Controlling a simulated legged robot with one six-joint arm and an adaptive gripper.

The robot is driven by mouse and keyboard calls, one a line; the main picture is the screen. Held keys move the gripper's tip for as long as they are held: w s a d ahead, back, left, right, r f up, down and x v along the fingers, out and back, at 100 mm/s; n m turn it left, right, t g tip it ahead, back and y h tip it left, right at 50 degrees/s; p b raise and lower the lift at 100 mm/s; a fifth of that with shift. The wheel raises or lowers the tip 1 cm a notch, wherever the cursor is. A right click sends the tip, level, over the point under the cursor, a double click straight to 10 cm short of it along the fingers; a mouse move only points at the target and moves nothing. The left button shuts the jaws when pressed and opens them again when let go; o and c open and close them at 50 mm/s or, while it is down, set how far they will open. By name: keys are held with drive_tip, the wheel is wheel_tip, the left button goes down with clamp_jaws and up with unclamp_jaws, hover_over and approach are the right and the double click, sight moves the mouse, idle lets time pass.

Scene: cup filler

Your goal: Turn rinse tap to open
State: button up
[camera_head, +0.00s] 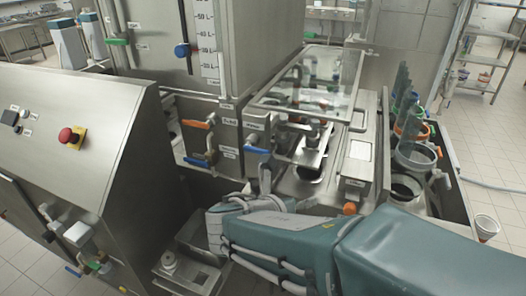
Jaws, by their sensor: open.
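Several lever taps sit on the front of the steel cup filler (237,45). The small labels are too blurred to tell which is the rinse tap. My gripper (263,172) is open, just below the blue lever in the picture. Its fingers are small and partly hidden, and I cannot tell whether they touch the lever.
A sloped steel control cabinet (75,130) with a red button (68,136) stands at left. A hinged clear guard (308,82) hangs above the filling area. A steel trough (462,196) with tubes and round parts is at right. A paper cup (486,228) stands beyond it.

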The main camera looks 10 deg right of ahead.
sight(259, 153)
drive_tip(key=w+a+r+n+t, duration=0.2)
drive_tip(key=w+a+n+t, duration=0.5)
drive_tip(key=a+n, duration=0.5)
drive_tip(key=w+d+n, duration=0.1)
drive_tip(key=w+d, duration=0.1)
drive_tip(key=w, duration=0.1)
drive_tip(key=w+d+n, duration=0.1)
drive_tip(key=w+d, duration=0.2)
drive_tip(key=w+d+n, duration=0.1)
drive_tip(key=w+d, duration=0.1)
drive_tip(key=w, duration=0.1)
drive_tip(key=shift+d+r+n+t, duration=0.15)
drive_tip(key=shift+d+n+t, duration=0.2)
drive_tip(key=shift+n+t, duration=0.05)
drive_tip(key=shift+w+d, duration=0.2)
drive_tip(key=shift+d, duration=0.1)
drive_tip(key=shift+a, duration=0.15)
drive_tip(key=shift+a, duration=0.15)
clamp_jaws()
